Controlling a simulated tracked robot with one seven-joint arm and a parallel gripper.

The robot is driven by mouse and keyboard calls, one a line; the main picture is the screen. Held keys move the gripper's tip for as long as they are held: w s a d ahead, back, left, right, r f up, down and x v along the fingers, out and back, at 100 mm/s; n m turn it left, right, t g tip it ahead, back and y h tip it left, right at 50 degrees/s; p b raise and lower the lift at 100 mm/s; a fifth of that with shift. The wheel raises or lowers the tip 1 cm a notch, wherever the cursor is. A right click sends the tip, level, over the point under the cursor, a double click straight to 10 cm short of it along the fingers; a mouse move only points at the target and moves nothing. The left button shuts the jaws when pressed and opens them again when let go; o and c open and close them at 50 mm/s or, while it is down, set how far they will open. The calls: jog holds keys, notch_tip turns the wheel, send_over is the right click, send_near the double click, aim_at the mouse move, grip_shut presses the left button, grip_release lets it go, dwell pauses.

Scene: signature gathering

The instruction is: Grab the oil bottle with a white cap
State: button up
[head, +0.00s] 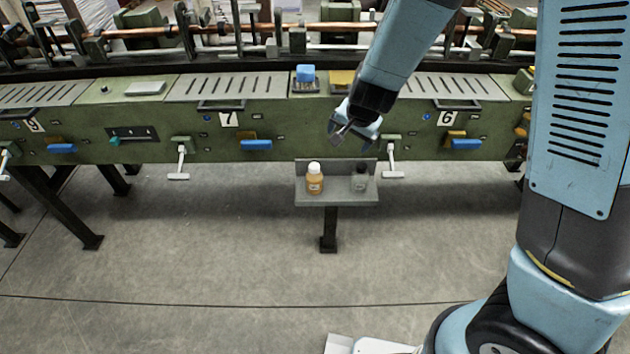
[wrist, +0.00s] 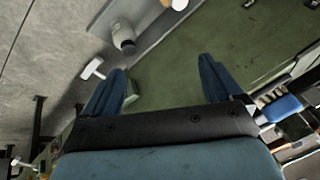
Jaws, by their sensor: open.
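The oil bottle with a white cap (head: 315,181) holds amber liquid and stands upright on the left part of a small grey shelf (head: 337,197) on the front of the green machine. My gripper (head: 354,133) is open and empty, above the shelf and to the right of the white-capped bottle. Its fingers (wrist: 162,66) are apart with nothing between them.
The green machine front (head: 290,140) runs across behind the shelf. White-handled levers (head: 182,162) stick out on either side, one (head: 392,162) close to the shelf's right. A blue object (head: 306,73) sits on the machine top. The floor in front is clear.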

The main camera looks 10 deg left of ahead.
jog(key=s+a+f+t+h, duration=0.15)
jog(key=a+f, duration=0.35)
jog(key=f, duration=0.7)
jog(key=n+t, duration=0.4)
jog(key=t, duration=0.8)
send_near(314, 176)
jog(key=shift+y, duration=0.25)
jog(key=w, duration=0.4)
jog(key=w+f, duration=0.1)
jog(key=w, duration=0.3)
jog(key=w+a+f, duration=0.1)
jog(key=w, duration=0.3)
jog(key=shift+f, duration=0.1)
jog(key=c, duration=1.1)
